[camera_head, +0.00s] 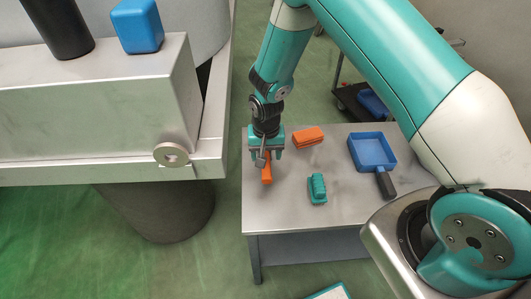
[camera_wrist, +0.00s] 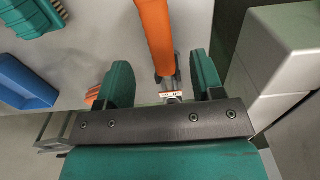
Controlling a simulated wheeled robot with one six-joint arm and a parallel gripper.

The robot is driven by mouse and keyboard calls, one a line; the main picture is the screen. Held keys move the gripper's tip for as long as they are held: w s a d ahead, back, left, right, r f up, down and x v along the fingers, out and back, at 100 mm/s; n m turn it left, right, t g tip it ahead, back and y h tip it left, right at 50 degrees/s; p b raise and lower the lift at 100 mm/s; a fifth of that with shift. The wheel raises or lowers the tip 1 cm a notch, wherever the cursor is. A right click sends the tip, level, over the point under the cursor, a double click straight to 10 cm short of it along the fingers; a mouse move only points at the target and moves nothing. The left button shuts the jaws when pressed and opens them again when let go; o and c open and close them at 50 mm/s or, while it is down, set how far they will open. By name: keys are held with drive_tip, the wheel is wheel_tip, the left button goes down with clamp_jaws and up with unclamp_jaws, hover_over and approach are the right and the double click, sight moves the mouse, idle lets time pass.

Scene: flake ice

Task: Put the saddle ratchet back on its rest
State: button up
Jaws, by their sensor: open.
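The likely saddle ratchet is a tool with an orange handle (camera_head: 266,174) and a grey metal end, at the left side of the grey table. In the wrist view, its orange handle (camera_wrist: 155,38) points away from my gripper, and its metal end lies between the fingers. My gripper (camera_head: 266,153) points down over the tool. In the wrist view, my gripper (camera_wrist: 163,82) is open, with a finger on each side of the metal part and gaps visible. I cannot tell which thing is the rest.
The table (camera_head: 285,215) also holds an orange block (camera_head: 309,137), a teal brush (camera_head: 318,188) and a blue pan (camera_head: 370,150) with a dark handle. A metal machine with a round ring (camera_head: 171,155) stands left, carrying a blue block (camera_head: 137,26) and a black cylinder (camera_head: 58,25).

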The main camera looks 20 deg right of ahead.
drive_tip(key=shift+r+p, duration=0.45)
drive_tip(key=shift+r, duration=0.35)
drive_tip(key=shift+r, duration=0.1)
wheel_tip(320, 180, up, 17)
drive_tip(key=b, duration=0.3)
drive_tip(key=shift+r, duration=0.15)
